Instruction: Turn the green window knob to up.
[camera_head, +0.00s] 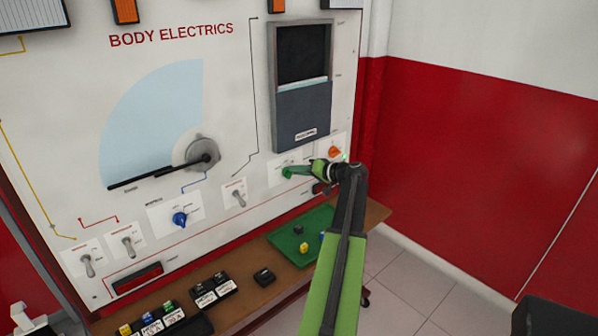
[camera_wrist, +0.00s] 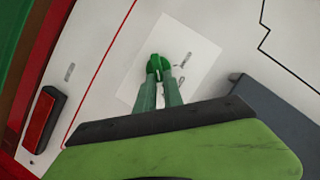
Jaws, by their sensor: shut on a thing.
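The green window knob (camera_head: 288,172) sits on a white label plate at the lower right of the board. My gripper (camera_head: 300,171) reaches it from the right in the head view. In the wrist view, the two green fingers of my gripper (camera_wrist: 165,76) are closed on the green knob (camera_wrist: 173,61), one on each side. The knob's front part shows beyond the fingertips. The window panel (camera_head: 302,115) above it has a grey-blue pane across its lower part and a dark opening above. Small print beside the knob is too blurred to read.
An orange knob (camera_head: 334,152) is close to the right of my gripper. A toggle switch (camera_head: 238,198) and a blue knob (camera_head: 180,219) are to the left. Below, a wooden shelf (camera_head: 245,300) bears a green mat (camera_head: 285,240) with small blocks.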

